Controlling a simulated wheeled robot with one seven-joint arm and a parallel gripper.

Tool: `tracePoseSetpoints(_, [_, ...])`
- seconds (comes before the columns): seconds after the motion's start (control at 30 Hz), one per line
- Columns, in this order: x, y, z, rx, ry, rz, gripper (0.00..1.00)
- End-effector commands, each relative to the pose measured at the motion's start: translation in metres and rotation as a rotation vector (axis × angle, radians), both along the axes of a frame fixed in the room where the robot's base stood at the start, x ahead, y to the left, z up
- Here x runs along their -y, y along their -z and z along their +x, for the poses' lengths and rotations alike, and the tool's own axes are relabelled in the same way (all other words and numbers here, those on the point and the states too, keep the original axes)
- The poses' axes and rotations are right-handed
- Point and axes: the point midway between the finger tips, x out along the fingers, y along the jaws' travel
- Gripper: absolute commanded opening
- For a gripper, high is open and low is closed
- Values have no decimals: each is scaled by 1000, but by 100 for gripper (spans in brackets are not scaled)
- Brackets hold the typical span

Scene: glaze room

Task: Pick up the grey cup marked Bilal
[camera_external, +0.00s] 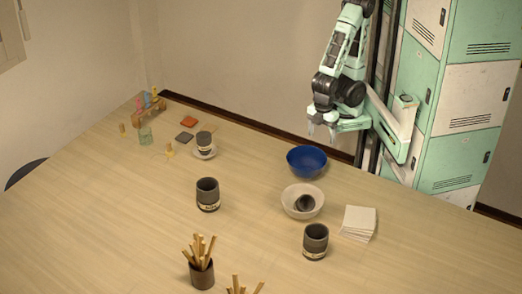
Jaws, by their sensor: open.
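Several dark grey cups are on the table, and the names on them are too small to read, so I cannot tell which is marked Bilal. One grey cup (208,189) stands upright near the middle, with a pale label band low on its side. Another grey cup (316,238) with a similar band stands upright at the front right. A smaller grey cup (204,139) stands on a white saucer (206,154) farther back. A small dark round thing (305,202) lies in a pale bowl (289,206). My gripper (321,134) is open and empty, above the table's back edge.
A blue bowl (306,161) stands below my gripper. A stack of pale tiles (358,223) lies at the right. A holder (202,275) with wooden sticks stands at the front. The left front is clear.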

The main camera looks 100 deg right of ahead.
Motion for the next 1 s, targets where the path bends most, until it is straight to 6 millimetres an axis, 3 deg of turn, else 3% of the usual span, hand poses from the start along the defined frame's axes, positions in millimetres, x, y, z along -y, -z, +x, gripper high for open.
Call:
tracePoseSetpoints(0.13, [0,0,0,0,0,0,75])
tracePoseSetpoints(0.17, [0,0,0,0,1,0,78])
tracePoseSetpoints(0.2, [0,0,0,0,1,0,89])
tracePoseSetpoints(0.23, [0,0,0,0,1,0,94])
tracePoseSetpoints(0.57, [0,-3,0,1,1,1,94])
tracePoseSetpoints(0.93, [0,-54,1,4,1,3,94])
tracePoseSetpoints(1.0, [-6,-50,0,-53,44,20,94])
